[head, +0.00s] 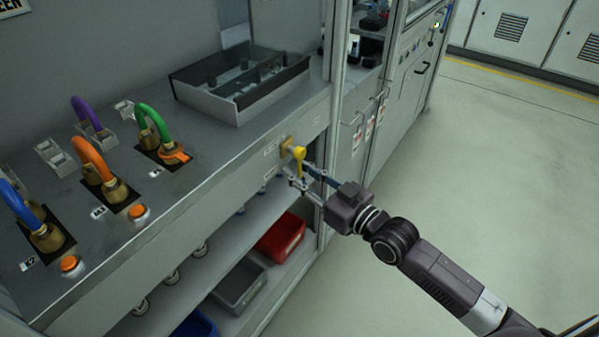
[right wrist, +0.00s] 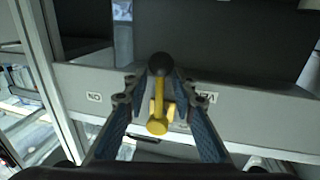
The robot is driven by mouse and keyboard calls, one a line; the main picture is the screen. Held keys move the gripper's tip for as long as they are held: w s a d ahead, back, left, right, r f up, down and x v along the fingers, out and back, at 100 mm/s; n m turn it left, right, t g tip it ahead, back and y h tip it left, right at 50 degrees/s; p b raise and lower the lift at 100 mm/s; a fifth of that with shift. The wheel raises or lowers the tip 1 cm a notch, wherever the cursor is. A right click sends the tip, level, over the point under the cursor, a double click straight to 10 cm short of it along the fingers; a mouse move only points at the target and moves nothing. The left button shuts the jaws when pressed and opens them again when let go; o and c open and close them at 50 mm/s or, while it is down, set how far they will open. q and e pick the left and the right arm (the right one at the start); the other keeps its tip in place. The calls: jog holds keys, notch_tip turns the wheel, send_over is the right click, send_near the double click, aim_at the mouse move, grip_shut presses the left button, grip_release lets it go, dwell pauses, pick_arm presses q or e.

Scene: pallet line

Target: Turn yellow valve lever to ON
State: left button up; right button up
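The yellow valve lever (head: 299,154) is on the front face of the grey bench, below the tray. In the right wrist view the yellow lever (right wrist: 158,98) ends in a black ball knob (right wrist: 160,65). My right gripper (head: 300,177) is at the lever, reaching in from the right. In the right wrist view my right gripper (right wrist: 160,88) is open, with one finger on each side of the lever and a gap showing on both sides. An ON label (right wrist: 94,97) shows left of the lever, and another label (right wrist: 207,98) is partly hidden by a finger. My left gripper is not in view.
An open grey tray (head: 212,104) sits on the bench top. Blue, orange, purple and green hoses (head: 150,112) and orange buttons (head: 139,212) are to the left. A red bin (head: 281,236) and a grey bin (head: 240,286) stand on the shelf below. The floor at right is clear.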

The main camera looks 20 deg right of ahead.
jog(key=shift+c, duration=0.4)
grip_shut()
